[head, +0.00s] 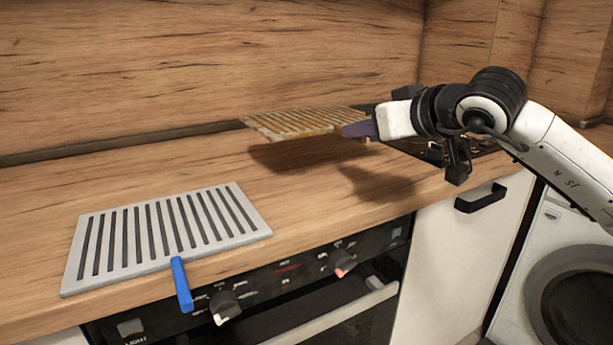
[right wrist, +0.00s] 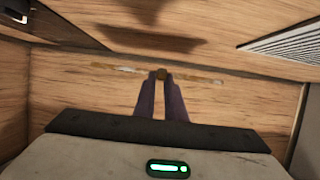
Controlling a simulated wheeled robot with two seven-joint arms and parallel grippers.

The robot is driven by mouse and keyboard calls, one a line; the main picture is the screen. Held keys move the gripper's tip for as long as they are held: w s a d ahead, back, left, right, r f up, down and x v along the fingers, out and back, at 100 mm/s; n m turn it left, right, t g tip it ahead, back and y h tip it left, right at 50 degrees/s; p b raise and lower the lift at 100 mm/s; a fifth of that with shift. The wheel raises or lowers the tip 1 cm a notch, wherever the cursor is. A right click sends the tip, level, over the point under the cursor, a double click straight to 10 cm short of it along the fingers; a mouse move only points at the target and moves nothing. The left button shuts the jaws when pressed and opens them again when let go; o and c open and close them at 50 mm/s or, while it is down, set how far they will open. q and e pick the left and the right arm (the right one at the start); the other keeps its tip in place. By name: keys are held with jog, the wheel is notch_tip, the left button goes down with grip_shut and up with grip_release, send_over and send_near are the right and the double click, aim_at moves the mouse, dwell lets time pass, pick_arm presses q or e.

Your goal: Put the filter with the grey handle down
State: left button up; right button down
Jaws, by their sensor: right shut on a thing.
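My right gripper (head: 358,129) is shut on a slatted, yellowish-brown stained filter (head: 305,122). It holds the filter roughly level above the wooden worktop, with a shadow below it. In the right wrist view the fingers (right wrist: 161,80) close on a small brown end, and the filter (right wrist: 205,77) shows nearly edge-on as a thin line. The fingers cover most of its handle, so I cannot make out a grey colour. A second, clean grey slatted filter (head: 163,228) with a blue handle (head: 181,284) lies on the worktop at the front left. My left gripper is not in view.
The worktop (head: 120,185) is bare behind the clean filter and below the held one. A wooden splashback (head: 200,60) rises behind. A dark flat object (head: 480,146) lies at the right, partly behind my arm. Below the front edge are oven knobs (head: 225,304).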

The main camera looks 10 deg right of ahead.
jog(key=b, duration=0.1)
send_over(357, 192)
notch_tip(357, 192, down, 5)
jog(key=shift+f+b, duration=0.5)
jog(key=shift+f, duration=1.85)
jog(key=c, duration=1.9)
grip_release()
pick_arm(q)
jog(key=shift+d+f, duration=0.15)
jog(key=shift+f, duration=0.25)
pick_arm(e)
jog(key=shift+o, duration=0.4)
